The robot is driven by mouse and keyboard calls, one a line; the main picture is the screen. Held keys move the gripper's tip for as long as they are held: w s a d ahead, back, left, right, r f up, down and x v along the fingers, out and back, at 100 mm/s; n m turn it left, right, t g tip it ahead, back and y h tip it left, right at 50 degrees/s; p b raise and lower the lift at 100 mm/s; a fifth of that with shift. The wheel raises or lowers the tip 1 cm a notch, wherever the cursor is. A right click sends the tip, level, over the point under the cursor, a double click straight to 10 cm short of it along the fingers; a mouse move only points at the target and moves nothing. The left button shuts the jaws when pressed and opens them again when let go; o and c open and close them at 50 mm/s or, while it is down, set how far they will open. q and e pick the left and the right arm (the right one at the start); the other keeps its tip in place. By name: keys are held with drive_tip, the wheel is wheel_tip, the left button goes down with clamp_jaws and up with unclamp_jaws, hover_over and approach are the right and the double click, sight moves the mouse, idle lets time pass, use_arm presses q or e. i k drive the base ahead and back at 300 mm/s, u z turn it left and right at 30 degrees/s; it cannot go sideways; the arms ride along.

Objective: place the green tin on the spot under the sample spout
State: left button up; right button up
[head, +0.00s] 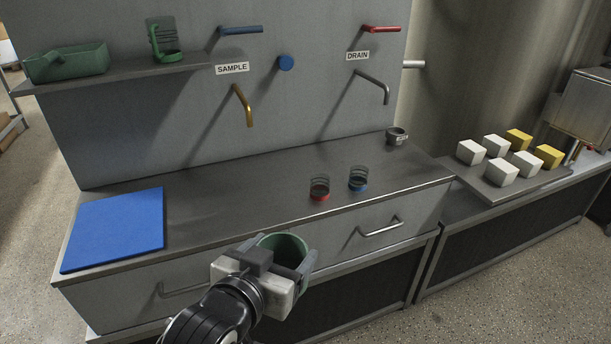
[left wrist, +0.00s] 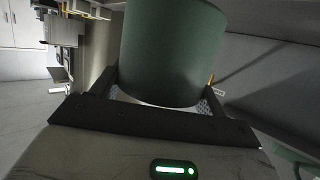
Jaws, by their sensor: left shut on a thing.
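The green tin (head: 284,246) is held upright in my left gripper (head: 292,268), whose fingers are shut around its sides. In the left wrist view the tin (left wrist: 172,50) fills the space between the fingers. Gripper and tin are in front of the counter's front edge, apart from it. The brass sample spout (head: 243,105) sticks out of the grey wall panel below the SAMPLE label (head: 232,68), farther back and above the counter. The counter top (head: 225,180) below that spout is bare; no marked spot shows there. My right gripper is not in view.
A blue mat (head: 115,228) lies on the counter's left. Small red-based (head: 319,188) and blue-based (head: 358,179) containers stand right of centre. A shelf above holds a green bin (head: 68,62). Several blocks sit far right.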

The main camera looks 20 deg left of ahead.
sight(257, 188)
drive_tip(key=u, duration=0.25)
drive_tip(key=i, duration=1.05)
drive_tip(key=u, duration=0.7)
